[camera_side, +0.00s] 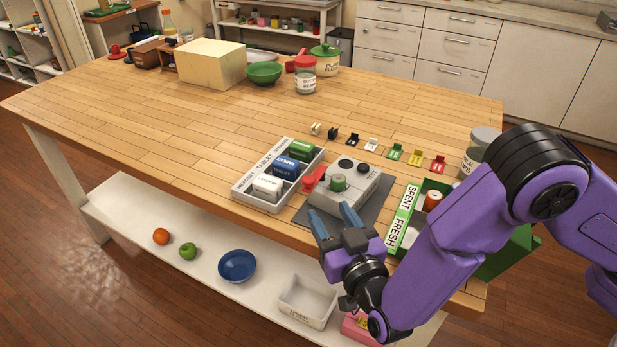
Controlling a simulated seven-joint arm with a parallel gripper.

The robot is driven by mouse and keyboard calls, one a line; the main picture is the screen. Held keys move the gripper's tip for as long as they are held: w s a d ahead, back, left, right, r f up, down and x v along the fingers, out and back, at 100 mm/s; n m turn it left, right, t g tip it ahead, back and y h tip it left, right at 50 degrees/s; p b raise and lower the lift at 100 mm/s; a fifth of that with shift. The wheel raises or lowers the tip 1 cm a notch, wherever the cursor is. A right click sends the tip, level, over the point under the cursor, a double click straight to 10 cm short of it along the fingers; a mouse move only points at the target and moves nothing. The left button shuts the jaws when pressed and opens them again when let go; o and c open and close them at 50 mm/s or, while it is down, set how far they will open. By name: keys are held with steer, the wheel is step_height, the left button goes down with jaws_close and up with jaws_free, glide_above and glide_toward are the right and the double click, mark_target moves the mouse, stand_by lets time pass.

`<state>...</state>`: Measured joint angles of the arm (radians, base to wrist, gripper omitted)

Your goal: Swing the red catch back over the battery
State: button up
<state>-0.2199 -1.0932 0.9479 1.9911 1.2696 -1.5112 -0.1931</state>
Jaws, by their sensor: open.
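A light grey device (360,184) sits on a dark grey mat (377,212) near the table's front edge. A green battery (338,183) stands upright in it. The red catch (313,179) sticks out at the device's left side, beside the battery and apart from its top. My gripper (332,212) is in front of the device at the front edge, its blue fingers spread and nothing visible between them. The fingertips appear just below and in front of the catch and battery; I cannot tell whether they touch the device.
A grey tray (238,189) with white, blue and green boxes stands close left of the device. At right is a green crate (403,218) labelled SPENT and FRESH, holding an orange-topped cylinder (433,200). Several small coloured clips, including a red one (437,165), line up behind. The table's left is clear.

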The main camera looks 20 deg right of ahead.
mark_target(311, 183)
steer(key=w, duration=1.1)
steer(key=shift+w+a, duration=0.3)
steer(key=shift+w, duration=0.1)
jaws_close()
